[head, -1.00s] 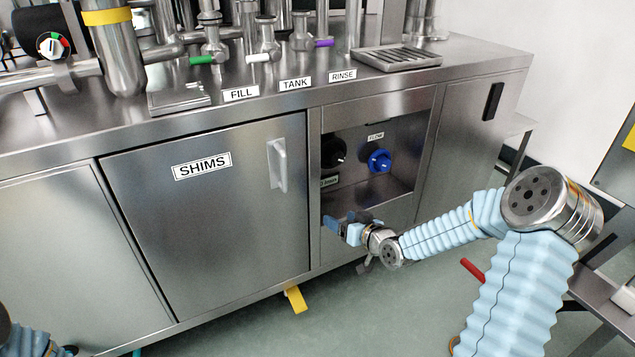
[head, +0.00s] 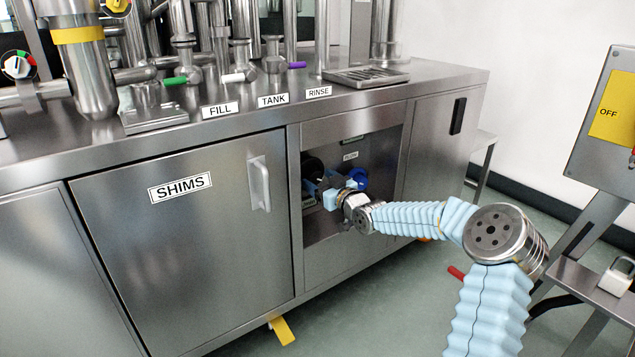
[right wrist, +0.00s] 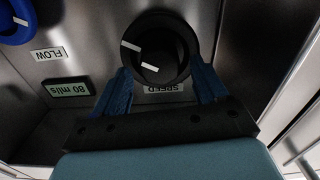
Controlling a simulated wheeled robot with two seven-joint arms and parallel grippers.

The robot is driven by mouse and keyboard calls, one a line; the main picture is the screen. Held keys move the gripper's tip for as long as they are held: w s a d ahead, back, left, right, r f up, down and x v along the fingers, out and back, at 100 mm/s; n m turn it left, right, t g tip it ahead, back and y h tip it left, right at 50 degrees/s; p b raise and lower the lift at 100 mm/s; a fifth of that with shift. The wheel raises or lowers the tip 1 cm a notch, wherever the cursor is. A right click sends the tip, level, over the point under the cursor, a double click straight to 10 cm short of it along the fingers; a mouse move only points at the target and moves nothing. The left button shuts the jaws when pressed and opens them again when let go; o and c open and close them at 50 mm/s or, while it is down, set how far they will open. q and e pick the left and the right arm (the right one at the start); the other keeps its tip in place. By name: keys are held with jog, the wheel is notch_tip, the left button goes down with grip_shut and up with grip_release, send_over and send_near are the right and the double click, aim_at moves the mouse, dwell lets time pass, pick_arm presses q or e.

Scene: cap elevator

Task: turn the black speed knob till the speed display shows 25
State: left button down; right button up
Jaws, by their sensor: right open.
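The black speed knob (right wrist: 165,48) fills the upper middle of the right wrist view, with white marks on and beside it. A SPEED label (right wrist: 163,88) shows upside down below it. In the head view the knob (head: 312,166) sits in the recess, partly hidden. My right gripper (right wrist: 163,75) is open, its blue fingers on either side of the knob's near edge; I cannot tell whether they touch it. In the head view this gripper (head: 326,186) is inside the recess. I cannot read a speed display. My left gripper is out of view.
A blue flow knob (right wrist: 14,22), a FLOW label (right wrist: 49,54) and a green display (right wrist: 68,87) reading 80 mls are beside the speed knob. The recess wall (head: 292,190) and the SHIMS door handle (head: 259,183) are left of my right gripper.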

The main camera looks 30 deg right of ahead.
jog(key=shift+w, duration=0.7)
jog(key=c, duration=1.1)
jog(key=shift+o, duration=0.2)
jog(key=shift+m, duration=0.3)
